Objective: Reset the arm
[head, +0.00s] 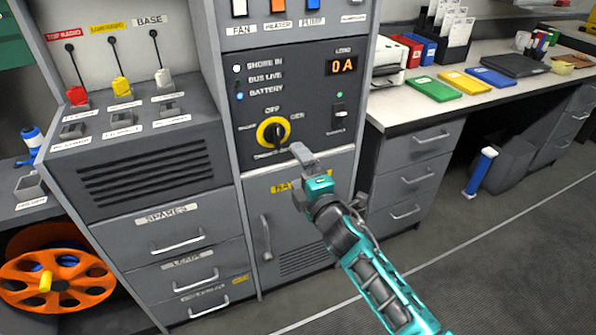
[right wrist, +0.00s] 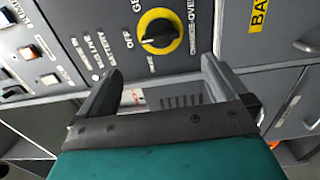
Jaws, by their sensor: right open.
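My right gripper (head: 302,165) is in front of the grey power cabinet, just below and right of the yellow-ringed rotary switch (head: 272,133) in the head view. In the right wrist view its two fingers (right wrist: 158,75) are spread apart with nothing between them. The rotary switch (right wrist: 158,30) shows beyond the fingertips there, and the fingers look clear of it. My right arm reaches in from the lower right. My left gripper is not in view.
The control panel (head: 315,85) reads "0 A" and has switches along its top. The cabinet door (head: 290,225) with a handle is below. A desk (head: 405,110) with coloured folders is at right. An orange reel (head: 60,283) stands at lower left. Open floor lies at lower right.

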